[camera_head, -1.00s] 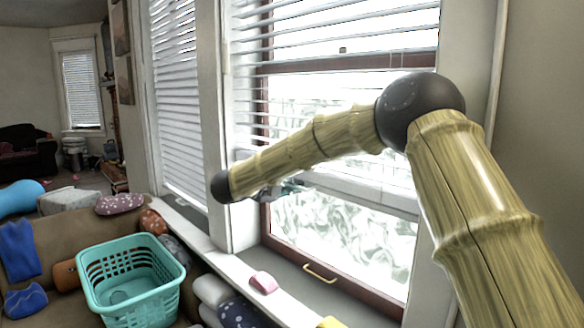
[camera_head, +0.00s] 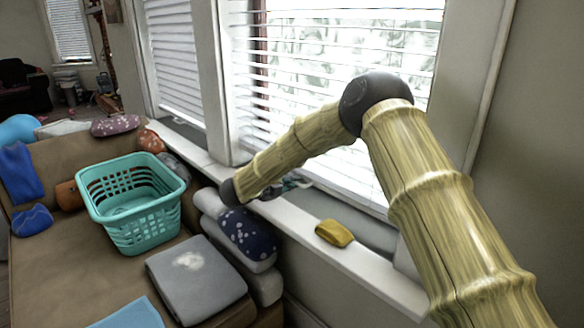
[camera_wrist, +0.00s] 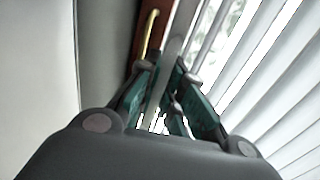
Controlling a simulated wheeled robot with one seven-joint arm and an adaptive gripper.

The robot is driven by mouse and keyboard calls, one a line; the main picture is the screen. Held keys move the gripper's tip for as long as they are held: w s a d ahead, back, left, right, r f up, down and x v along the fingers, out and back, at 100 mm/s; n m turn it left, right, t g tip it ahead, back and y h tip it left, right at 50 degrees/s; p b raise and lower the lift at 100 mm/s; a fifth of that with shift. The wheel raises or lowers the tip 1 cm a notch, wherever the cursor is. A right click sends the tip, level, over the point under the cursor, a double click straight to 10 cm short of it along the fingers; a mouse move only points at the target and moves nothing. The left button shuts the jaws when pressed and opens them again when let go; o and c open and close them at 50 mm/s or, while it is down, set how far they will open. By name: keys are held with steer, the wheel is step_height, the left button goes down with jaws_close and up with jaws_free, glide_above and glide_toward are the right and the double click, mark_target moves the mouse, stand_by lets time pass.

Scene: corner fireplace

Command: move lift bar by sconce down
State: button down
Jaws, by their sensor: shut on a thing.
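The window blind (camera_head: 385,135) hangs low over the window, its white slats reaching near the sill. Its lift bar, a pale bottom rail (camera_wrist: 180,40), runs between my fingers in the wrist view. My gripper (camera_wrist: 165,78) has green fingers shut on that bar. In the head view my gripper (camera_head: 292,184) is mostly hidden behind my arm, low by the sill. No sconce is in view.
A brass handle (camera_wrist: 149,32) shows on the window's brown frame. Below are a couch, a teal basket (camera_head: 135,195) and a grey cushion (camera_head: 196,279).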

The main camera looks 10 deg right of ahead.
steer(key=shift+f, duration=1.35)
steer(key=c, duration=1.5)
jaws_free()
steer(key=shift+r, duration=0.1)
steer(key=shift+c, duration=0.2)
steer(key=v, duration=1.2)
